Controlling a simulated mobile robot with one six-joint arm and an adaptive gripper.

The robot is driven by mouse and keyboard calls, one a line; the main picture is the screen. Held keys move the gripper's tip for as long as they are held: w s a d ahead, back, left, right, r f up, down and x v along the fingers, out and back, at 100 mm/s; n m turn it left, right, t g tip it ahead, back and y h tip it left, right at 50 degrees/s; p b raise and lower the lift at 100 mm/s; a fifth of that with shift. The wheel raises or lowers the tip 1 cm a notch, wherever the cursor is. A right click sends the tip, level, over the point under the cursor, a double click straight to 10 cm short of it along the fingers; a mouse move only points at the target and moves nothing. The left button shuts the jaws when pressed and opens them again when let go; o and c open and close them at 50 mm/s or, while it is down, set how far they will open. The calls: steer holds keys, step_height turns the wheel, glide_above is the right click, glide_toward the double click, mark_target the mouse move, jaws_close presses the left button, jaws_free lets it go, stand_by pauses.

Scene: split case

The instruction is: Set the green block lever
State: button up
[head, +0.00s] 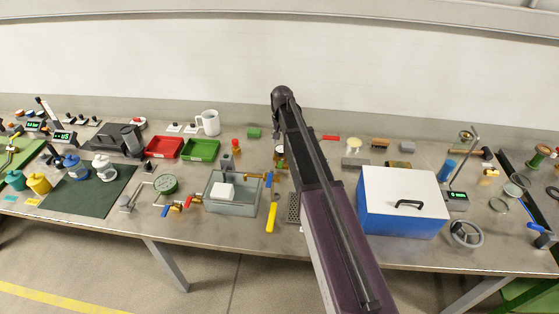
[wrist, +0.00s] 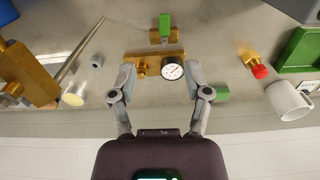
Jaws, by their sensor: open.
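In the wrist view a green lever (wrist: 165,24) sits on a small brass valve body (wrist: 165,37). The lever points toward the top of the picture, across the brass body. Below it lies a brass block (wrist: 146,57) with a round white-faced gauge (wrist: 173,70). My gripper (wrist: 160,72) is open, its two fingers apart on either side of the brass block and gauge. Nothing is held. The green lever is above and beyond the fingertips in the picture. I cannot tell whether the fingers touch the block. In the head view my arm hides the gripper and the lever.
A separate green block (wrist: 221,93) lies beside the right finger. A red-capped brass fitting (wrist: 257,66) and a white mug (wrist: 288,100) stand to the right. A larger brass part (wrist: 28,75) is at left. In the head view a blue case (head: 400,213) stands right of my arm.

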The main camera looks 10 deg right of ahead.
mark_target(280, 164)
steer(key=shift+w+r, duration=0.15)
steer(key=shift+w, duration=0.8)
step_height(280, 164, down, 14)
steer(key=b, duration=1.3)
steer(key=shift+r+b, duration=0.1)
steer(key=shift+b, duration=0.25)
jaws_close()
